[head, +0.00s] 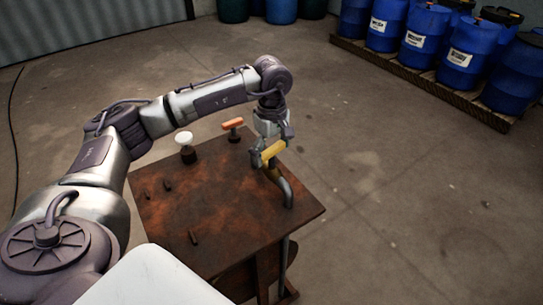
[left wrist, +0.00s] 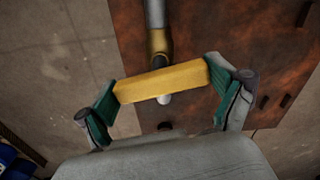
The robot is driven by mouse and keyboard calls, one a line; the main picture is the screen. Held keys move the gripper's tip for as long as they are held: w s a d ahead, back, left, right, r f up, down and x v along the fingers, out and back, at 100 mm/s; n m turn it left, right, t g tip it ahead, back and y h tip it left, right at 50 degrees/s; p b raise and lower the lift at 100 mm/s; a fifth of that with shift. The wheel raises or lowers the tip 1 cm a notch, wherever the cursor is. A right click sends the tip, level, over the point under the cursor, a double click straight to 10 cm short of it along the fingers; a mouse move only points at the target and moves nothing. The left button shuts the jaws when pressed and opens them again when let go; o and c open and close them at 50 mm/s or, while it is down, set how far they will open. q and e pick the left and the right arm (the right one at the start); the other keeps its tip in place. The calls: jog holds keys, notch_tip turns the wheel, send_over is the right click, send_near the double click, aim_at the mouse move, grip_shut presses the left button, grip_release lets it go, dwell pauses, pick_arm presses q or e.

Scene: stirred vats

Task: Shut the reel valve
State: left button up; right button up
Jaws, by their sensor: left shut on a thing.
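A yellow bar handle (head: 274,149) sits on a valve with a brass-coloured body (left wrist: 159,43) on a bent grey pipe (head: 287,190) at the table's right edge. No label shows that names it the reel valve. My left gripper (head: 268,151) is shut on the yellow handle. In the left wrist view its green-padded fingers press on the two ends of the handle (left wrist: 160,82). The handle lies across the line of the grey pipe (left wrist: 154,14), slightly tilted. My right gripper is not in view.
On the rusty table (head: 230,205) stand a white knob (head: 183,138) and an orange handle (head: 233,123) at the back, plus several small dark pegs. Blue drums (head: 468,52) stand on a pallet (head: 425,80) at the upper right. The floor right of the table is clear.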

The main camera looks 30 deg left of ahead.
aim_at(272, 149)
pick_arm(q)
jog(key=shift+m+b, duration=0.55)
jog(key=shift+m, duration=0.55)
jog(key=shift+r, duration=0.1)
jog(key=o, duration=0.8)
notch_tip(272, 149, up, 12)
dwell(0.3)
